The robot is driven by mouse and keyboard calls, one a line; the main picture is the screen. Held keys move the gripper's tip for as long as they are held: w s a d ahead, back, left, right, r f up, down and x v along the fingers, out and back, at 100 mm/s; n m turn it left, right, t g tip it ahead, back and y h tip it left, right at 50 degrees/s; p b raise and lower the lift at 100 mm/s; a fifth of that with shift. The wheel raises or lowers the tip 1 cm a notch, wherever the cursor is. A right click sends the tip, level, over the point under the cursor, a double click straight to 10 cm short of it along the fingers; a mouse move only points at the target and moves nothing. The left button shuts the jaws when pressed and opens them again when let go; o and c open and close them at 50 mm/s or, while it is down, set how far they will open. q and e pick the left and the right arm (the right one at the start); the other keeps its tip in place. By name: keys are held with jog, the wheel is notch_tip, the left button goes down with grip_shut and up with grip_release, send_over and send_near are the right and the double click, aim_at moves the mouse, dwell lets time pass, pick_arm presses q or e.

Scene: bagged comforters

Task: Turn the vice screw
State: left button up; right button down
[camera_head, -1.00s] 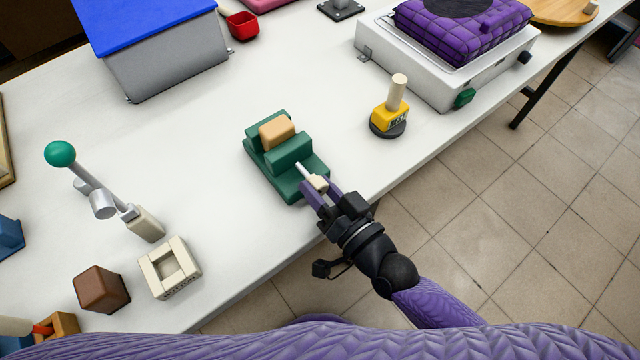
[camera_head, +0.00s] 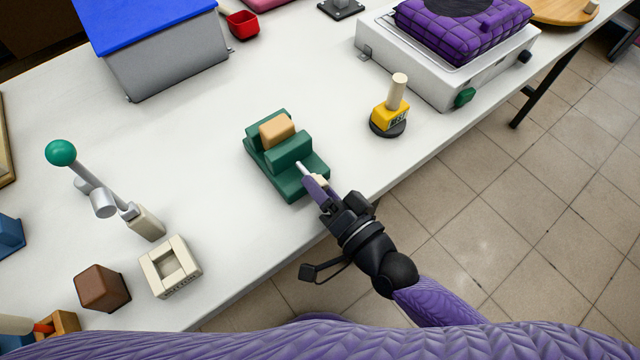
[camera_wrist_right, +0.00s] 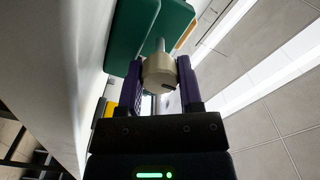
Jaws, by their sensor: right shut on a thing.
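The green vice (camera_head: 290,170) stands near the front edge of the white table with a tan block (camera_head: 277,131) between its jaws. Its screw has a thin light shaft (camera_head: 302,168) and a cream knob at the front end. My right gripper (camera_head: 318,184) is shut on this knob; its purple fingers partly hide it in the head view. In the right wrist view the knob (camera_wrist_right: 159,72) sits between both fingers, with the green vice (camera_wrist_right: 135,30) beyond it. My left gripper is not in view.
A yellow-based stamp (camera_head: 390,118) stands right of the vice. A lever press with a green ball (camera_head: 60,153), a cream square frame (camera_head: 170,267) and a brown block (camera_head: 102,288) are to the left. The table between is clear.

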jog(key=shift+c, duration=1.3)
grip_release()
jog(key=v, duration=1)
jog(key=shift+p, duration=0.45)
